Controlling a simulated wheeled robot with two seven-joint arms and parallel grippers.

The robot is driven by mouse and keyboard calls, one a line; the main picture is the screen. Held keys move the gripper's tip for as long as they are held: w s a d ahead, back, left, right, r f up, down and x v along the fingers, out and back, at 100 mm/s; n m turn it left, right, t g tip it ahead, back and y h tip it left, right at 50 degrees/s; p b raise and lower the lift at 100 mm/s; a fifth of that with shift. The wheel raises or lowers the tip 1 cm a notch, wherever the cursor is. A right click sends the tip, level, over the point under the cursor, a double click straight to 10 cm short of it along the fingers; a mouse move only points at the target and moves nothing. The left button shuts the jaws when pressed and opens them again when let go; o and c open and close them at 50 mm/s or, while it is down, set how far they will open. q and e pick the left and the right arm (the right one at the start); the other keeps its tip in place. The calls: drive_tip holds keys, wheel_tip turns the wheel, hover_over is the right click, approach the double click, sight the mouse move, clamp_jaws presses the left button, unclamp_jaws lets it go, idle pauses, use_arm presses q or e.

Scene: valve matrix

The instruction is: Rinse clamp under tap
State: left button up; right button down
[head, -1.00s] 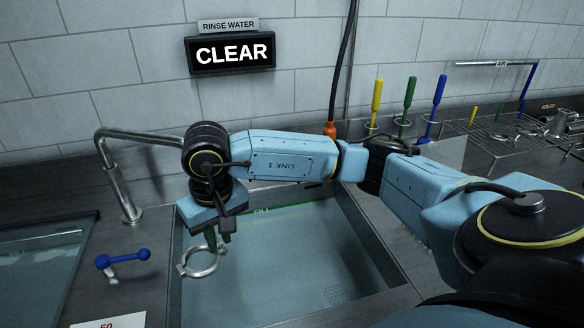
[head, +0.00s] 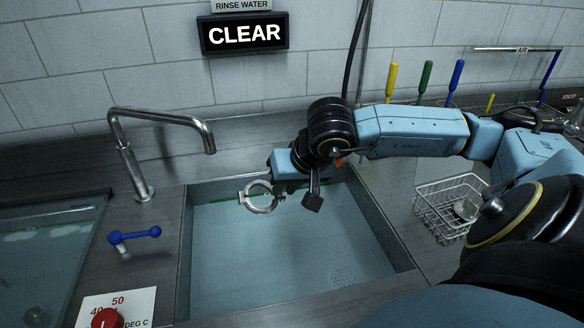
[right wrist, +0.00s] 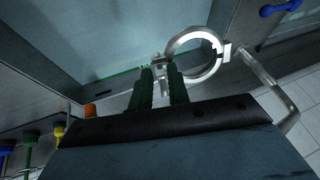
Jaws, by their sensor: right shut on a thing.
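My right gripper (head: 280,192) is shut on the clamp (head: 258,210), a silver metal ring, and holds it over the sink. In the right wrist view the green fingers (right wrist: 165,88) grip the ring's hinge end, and the clamp (right wrist: 222,62) sticks out to one side. The tap (head: 160,116) is a bent steel pipe behind the sink's left corner. Its spout end is up and to the left of the clamp, apart from it. No water stream shows from the spout. A blue lever (head: 135,236) stands left of the sink. My left gripper is out of view.
The sink (head: 185,270) has a green line and a drain. The rinse water sign (head: 243,34) reads CLEAR. A second basin (head: 45,245) and a red temperature knob (head: 106,318) are at left. A wire basket (head: 450,208) and several coloured handles (head: 425,80) are at right.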

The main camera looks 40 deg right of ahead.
drive_tip(key=w+f, duration=0.2)
drive_tip(key=w, duration=1)
drive_tip(key=shift+a+f, duration=0.2)
drive_tip(key=shift+a, duration=0.05)
drive_tip(key=shift+w, duration=0.1)
